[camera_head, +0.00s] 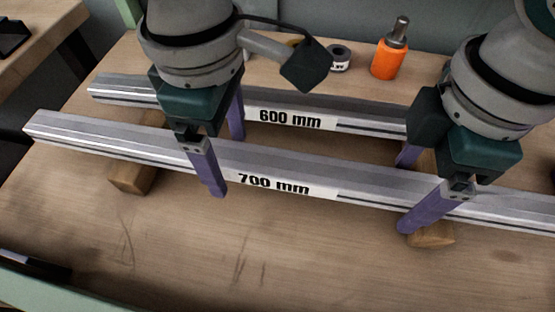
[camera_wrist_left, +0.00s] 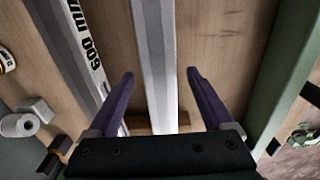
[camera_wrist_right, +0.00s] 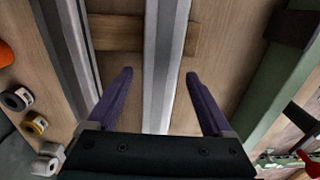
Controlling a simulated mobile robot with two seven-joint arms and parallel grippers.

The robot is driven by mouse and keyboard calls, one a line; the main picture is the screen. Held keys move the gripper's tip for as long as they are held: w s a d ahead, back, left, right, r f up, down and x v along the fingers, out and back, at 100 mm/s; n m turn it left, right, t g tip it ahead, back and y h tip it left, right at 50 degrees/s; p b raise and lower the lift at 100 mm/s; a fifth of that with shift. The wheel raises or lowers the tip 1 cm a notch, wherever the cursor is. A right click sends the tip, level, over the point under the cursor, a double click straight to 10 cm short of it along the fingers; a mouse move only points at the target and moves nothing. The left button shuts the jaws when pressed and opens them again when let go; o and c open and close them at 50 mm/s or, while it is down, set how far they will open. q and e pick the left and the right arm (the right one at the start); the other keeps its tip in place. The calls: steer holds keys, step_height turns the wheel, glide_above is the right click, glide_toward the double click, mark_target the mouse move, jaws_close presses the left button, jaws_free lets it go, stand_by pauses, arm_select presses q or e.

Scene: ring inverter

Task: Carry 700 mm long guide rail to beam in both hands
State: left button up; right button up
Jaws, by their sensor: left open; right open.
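The 700 mm guide rail (camera_head: 310,167) is a long silver profile with a white "700 mm" label. It lies across the table on wooden blocks (camera_head: 133,179). My left gripper (camera_head: 228,167) is open, its purple fingers on either side of the rail left of the label. In the left wrist view the rail (camera_wrist_left: 155,50) runs between the fingers with gaps on both sides. My right gripper (camera_head: 402,198) is open and straddles the rail right of the label. The right wrist view also shows the rail (camera_wrist_right: 163,50) between the open fingers. The beam cannot be identified.
The 600 mm rail (camera_head: 365,119) lies parallel just behind, close to the rear fingers. An orange bottle (camera_head: 389,61) and a tape roll (camera_head: 340,58) stand at the back.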

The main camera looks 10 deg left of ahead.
arm_select(q)
jaws_close()
arm_select(e)
jaws_close()
arm_select(q)
steer(key=shift+r, duration=0.1)
arm_select(e)
steer(key=shift+r, duration=0.1)
stand_by(0.8)
